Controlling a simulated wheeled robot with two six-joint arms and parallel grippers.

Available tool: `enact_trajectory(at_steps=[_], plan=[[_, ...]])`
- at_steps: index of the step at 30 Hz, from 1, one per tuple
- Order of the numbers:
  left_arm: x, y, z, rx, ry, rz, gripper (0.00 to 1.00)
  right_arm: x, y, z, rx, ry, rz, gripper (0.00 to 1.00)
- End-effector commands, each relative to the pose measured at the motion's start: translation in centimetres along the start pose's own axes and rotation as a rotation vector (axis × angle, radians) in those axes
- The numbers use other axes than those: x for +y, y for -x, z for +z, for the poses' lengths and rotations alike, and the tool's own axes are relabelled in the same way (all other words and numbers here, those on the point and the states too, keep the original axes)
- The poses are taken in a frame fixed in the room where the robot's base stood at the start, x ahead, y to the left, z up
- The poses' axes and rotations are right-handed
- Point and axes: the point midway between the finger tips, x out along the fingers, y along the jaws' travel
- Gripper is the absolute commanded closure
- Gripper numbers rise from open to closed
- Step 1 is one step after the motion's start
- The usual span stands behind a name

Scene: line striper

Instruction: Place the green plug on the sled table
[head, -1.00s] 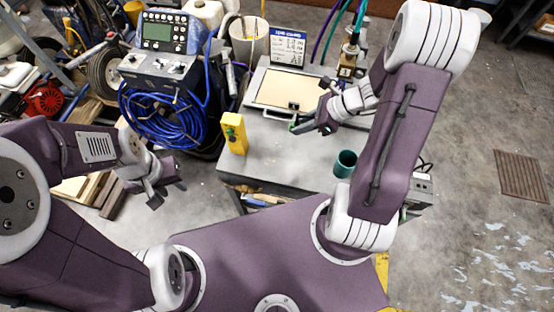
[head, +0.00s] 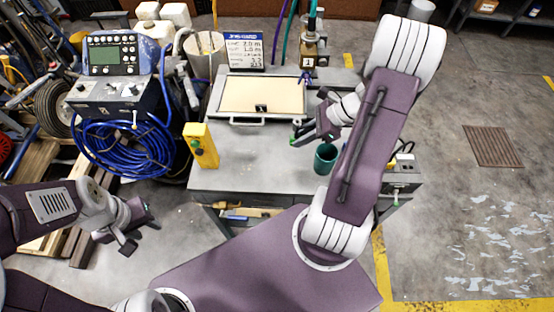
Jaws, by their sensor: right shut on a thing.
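The green plug (head: 295,140) shows as a small dark green piece at the tip of my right gripper (head: 300,133). My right gripper is shut on it, over the grey table top, just in front of the sled's front right corner; the fingers hide much of it. The sled table seems to be the flat beige board (head: 250,97) in a grey frame with a front handle; a small dark marker lies at its front edge. My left gripper (head: 138,228) hangs open and empty at the lower left, away from the table.
A yellow button box (head: 200,146) stands at the left front of the grey table (head: 240,172). A dark green cup (head: 325,160) stands to the right, close to my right arm. A sign (head: 244,50) and a brass fitting with hoses (head: 313,45) stand behind the board.

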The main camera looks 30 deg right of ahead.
Motion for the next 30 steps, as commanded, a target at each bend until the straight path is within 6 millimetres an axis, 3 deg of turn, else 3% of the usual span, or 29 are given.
enact_trajectory(at_steps=[3, 9, 14, 21, 30], plan=[[0.0, -0.7, 0.1, 0.000, 0.000, 0.000, 0.64, 0.9, -4.0, 1.1, 0.001, 0.002, 0.010, 1.00], [0.0, -1.4, 0.1, 0.000, 0.000, 0.000, 0.64, 1.4, -8.0, 2.5, 0.000, 0.002, 0.004, 1.00], [0.0, -1.4, 0.1, 0.000, 0.000, 0.000, 0.64, 1.5, -8.5, 2.7, 0.001, -0.001, 0.000, 1.00], [-0.1, -2.3, 0.2, 0.000, 0.000, 0.000, 0.64, 1.5, -11.3, 0.3, 0.001, -0.001, 0.002, 1.00], [-0.1, -2.3, 0.2, 0.000, 0.000, 0.000, 0.64, 1.4, -11.5, 0.1, 0.001, 0.000, 0.000, 1.00]])
